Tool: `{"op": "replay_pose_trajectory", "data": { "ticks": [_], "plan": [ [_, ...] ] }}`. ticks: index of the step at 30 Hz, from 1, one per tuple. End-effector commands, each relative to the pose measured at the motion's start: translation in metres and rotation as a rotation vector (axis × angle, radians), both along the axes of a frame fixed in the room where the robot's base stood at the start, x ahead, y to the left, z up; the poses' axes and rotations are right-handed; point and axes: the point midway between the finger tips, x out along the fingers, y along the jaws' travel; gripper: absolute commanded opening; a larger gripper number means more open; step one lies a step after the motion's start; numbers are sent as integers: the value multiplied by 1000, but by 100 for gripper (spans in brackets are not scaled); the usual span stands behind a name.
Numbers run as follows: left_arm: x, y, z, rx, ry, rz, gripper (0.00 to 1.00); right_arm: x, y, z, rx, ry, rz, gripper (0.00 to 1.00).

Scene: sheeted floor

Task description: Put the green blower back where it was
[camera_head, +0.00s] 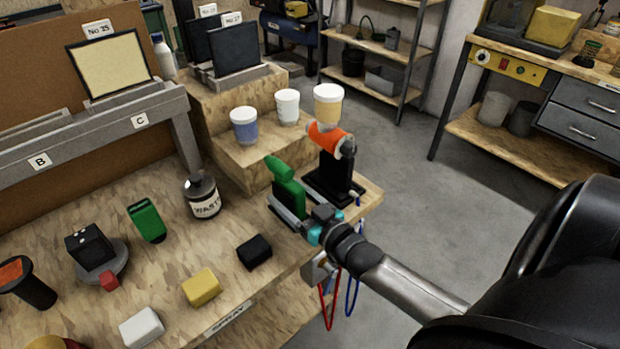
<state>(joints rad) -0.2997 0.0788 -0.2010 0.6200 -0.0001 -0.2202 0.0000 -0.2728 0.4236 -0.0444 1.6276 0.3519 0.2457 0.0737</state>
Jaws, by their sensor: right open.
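The green blower (284,171) is at the right end of the wooden workbench, tilted, with its narrow end toward the upper left. My right gripper (288,205) comes in from the lower right and is open, its fingers right at the lower part of the blower. The gripper covers that part, so I cannot tell whether the blower sits between the fingers or what bears it. Just right of it, an orange-headed tool (328,139) stands on a black stand (337,178). My left gripper is not in view.
A wooden step (245,158) with several lidded cups is behind the blower. A waste pot (202,196), a green holder (147,221), a black block (254,251) and a yellow block (201,287) are on the bench. Red and blue loops (328,303) hang at its edge.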

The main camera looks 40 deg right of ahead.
Motion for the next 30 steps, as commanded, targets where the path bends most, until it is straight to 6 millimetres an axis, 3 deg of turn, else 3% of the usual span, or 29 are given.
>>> {"op": "replay_pose_trajectory", "data": {
  "ticks": [18, 30],
  "plan": [
    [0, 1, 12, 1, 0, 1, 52, -98, -8, -1, 0, 3, 0, 75],
    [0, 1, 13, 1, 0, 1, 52, -113, -9, -1, 0, -1, 0, 75]
  ]
}}
